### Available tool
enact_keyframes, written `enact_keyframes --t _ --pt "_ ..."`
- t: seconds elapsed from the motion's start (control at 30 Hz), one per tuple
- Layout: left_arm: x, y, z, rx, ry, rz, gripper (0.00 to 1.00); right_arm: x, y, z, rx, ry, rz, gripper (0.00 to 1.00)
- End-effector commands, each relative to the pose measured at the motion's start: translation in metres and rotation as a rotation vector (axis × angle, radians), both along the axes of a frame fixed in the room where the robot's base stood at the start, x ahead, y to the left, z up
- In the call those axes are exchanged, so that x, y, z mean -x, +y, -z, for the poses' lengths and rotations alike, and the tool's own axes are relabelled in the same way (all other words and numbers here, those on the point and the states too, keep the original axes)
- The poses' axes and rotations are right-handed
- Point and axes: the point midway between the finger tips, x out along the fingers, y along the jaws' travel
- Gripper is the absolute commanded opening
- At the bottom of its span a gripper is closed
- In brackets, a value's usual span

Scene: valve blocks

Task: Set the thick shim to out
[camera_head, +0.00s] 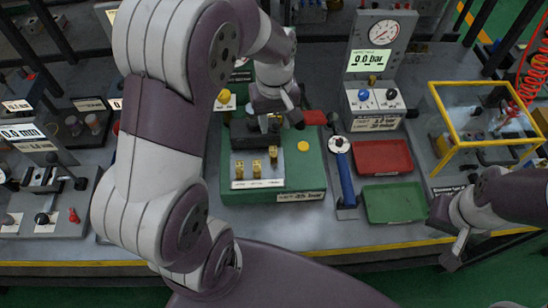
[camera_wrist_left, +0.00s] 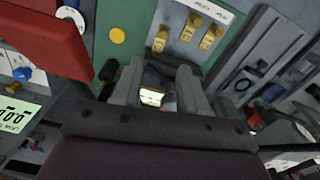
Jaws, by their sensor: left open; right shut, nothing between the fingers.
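A green block (camera_head: 312,175) carries a grey panel with several small brass pieces in a row above a white label strip; the lettering is too small to tell which is the thick shim. The right brass piece (camera_head: 273,155) stands farther back than the left (camera_head: 239,170) and middle ones (camera_head: 257,170). The left wrist view shows the same offset piece (camera_wrist_left: 159,41), nearest my fingers. My left gripper (camera_head: 266,122) is open above the block's far part, behind the brass pieces; it also shows in the left wrist view (camera_wrist_left: 162,88). My right gripper (camera_head: 455,245) is shut and empty at the right.
A yellow button (camera_head: 303,146) sits on the block's right. Right of it are a blue-handled lever (camera_head: 345,175), a red tray (camera_head: 383,157) and a green tray (camera_head: 394,203). A gauge stand (camera_head: 376,60) reading 0.0 bar and a yellow frame (camera_head: 455,168) stand beyond. My left arm hides the bench's left-middle.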

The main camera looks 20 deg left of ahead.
Motion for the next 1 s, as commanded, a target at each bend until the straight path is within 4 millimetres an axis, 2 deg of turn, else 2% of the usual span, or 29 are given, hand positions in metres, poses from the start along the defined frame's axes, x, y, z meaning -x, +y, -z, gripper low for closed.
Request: enact_keyframes --t 0.07,0.17,0.4,0.6,0.77,1.0 --pt "0.004 0.0 -0.002 0.002 0.023 -0.069 0.43 0.0 0.0 -0.003 0.0 -0.001 0.0 0.0" --pt "0.005 0.0 0.01 0.001 0.027 -0.092 0.43 0.0 0.0 -0.004 0.0 -0.001 0.0 0.0" --pt "0.007 -0.001 0.07 0.002 0.029 -0.09 0.43 0.0 0.0 -0.007 0.0 -0.001 0.0 0.0" --pt "0.006 -0.001 0.109 0.002 0.026 -0.089 0.43 0.0 0.0 -0.009 0.0 -0.001 0.0 0.0" --pt "0.005 -0.001 0.121 0.002 0.021 -0.088 0.43 0.0 0.0 -0.009 0.0 -0.001 0.0 0.0" --pt "0.005 -0.001 0.122 0.001 0.021 -0.088 0.43 0.0 0.0 -0.009 0.0 -0.001 0.0 0.0"
